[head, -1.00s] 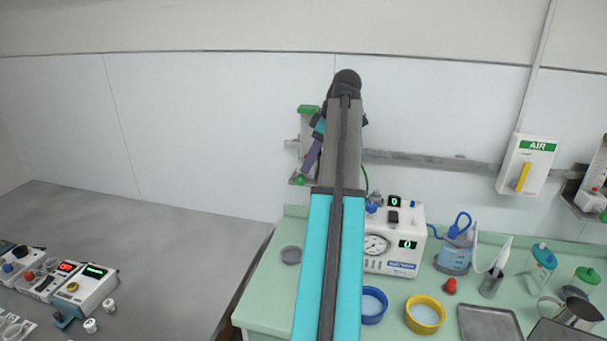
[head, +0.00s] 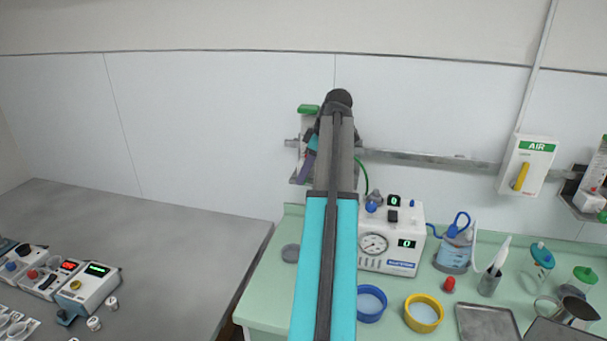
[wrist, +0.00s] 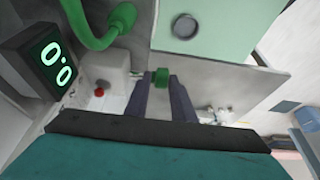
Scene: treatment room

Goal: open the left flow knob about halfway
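The left flow unit (head: 309,124) hangs on the wall rail, a pale body with a green top, partly hidden behind my arm. In the wrist view its green knob (wrist: 161,80) sits between the tips of my two purple fingers. My gripper (wrist: 161,85) straddles the knob with hardly any gap on either side; I cannot tell whether the fingers press on it. A black display (wrist: 54,62) with green digits reading 0.0 is at the left of the wrist view. In the head view my gripper (head: 308,166) is below the unit's body and the knob is hidden.
A green hose (wrist: 95,30) curves close by at upper left in the wrist view. Below the rail, a white gauge device (head: 390,250), a blue-rimmed dish (head: 371,305) and a yellow-rimmed dish (head: 424,313) stand on the green counter. An AIR box (head: 527,165) is on the wall at right.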

